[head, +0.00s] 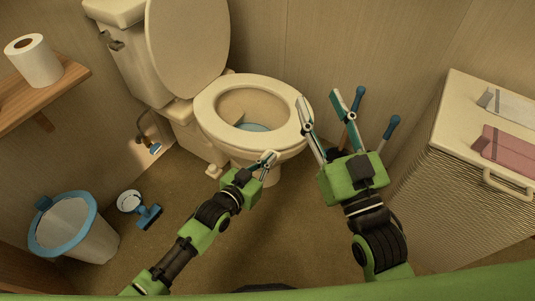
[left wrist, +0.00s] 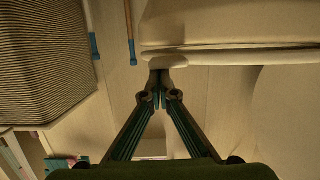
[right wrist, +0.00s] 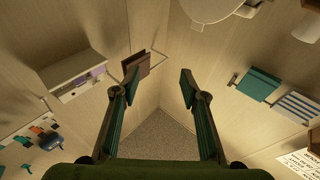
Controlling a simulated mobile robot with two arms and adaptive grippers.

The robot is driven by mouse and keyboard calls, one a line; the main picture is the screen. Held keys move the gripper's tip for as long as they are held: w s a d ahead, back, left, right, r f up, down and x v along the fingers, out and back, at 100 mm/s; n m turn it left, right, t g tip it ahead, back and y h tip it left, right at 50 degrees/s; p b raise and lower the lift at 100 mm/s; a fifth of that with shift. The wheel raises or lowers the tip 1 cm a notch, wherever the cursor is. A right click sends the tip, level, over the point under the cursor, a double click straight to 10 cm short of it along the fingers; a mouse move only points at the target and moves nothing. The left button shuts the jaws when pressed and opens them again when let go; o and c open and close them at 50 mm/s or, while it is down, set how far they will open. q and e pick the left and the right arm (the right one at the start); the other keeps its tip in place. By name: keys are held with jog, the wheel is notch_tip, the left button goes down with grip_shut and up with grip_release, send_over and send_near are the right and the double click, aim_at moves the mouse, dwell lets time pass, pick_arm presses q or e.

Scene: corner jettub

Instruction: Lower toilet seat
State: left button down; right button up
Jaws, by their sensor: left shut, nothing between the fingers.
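The toilet (head: 165,75) stands at the upper middle of the head view. Its lid (head: 187,45) is upright against the tank. The ring-shaped seat (head: 232,90) appears to lie flat on the bowl, with water visible through its opening. My left gripper (head: 270,158) is shut and empty at the front of the bowl, low by its rim. In the left wrist view its closed tips (left wrist: 160,85) are just below a pale rim edge (left wrist: 230,58); contact is unclear. My right gripper (head: 320,100) is open and empty, right of the bowl; its spread fingers show in the right wrist view (right wrist: 157,85).
Two blue-handled tools (head: 391,128) stand right of the toilet, close to my right gripper. A ribbed cabinet (head: 440,165) with towels on top is at the right. A blue-rimmed bin (head: 85,235), a blue brush (head: 148,217) and a wooden shelf (head: 45,95) are left.

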pick_arm(q)
jog(key=shift+f, duration=0.3)
pick_arm(e)
jog(key=s+d+f+g+h+p, duration=0.1)
jog(key=s+d+f+g+p, duration=0.1)
jog(key=f+g, duration=0.45)
jog(key=s+d+f+g+h+p, duration=0.1)
jog(key=s+f+g+h+p, duration=0.15)
jog(key=f, duration=0.75)
pick_arm(q)
jog(key=s+a+r+p, duration=0.2)
jog(key=s+a+r, duration=0.3)
jog(key=s+r, duration=0.1)
jog(key=shift+s+a+r+p, duration=0.2)
jog(key=shift+s+a+p, duration=0.15)
jog(key=shift+s, duration=0.55)
pick_arm(e)
jog(key=s+d+f+g, duration=0.2)
jog(key=s+f+g, duration=0.2)
jog(key=s, duration=0.3)
jog(key=s+d+f+g+h, duration=0.1)
jog(key=s+d+f+g, duration=0.2)
jog(key=s, duration=0.4)
jog(key=shift+s+f+m+g, duration=0.35)
jog(key=shift+m+g, duration=0.05)
jog(key=shift+d, duration=0.1)
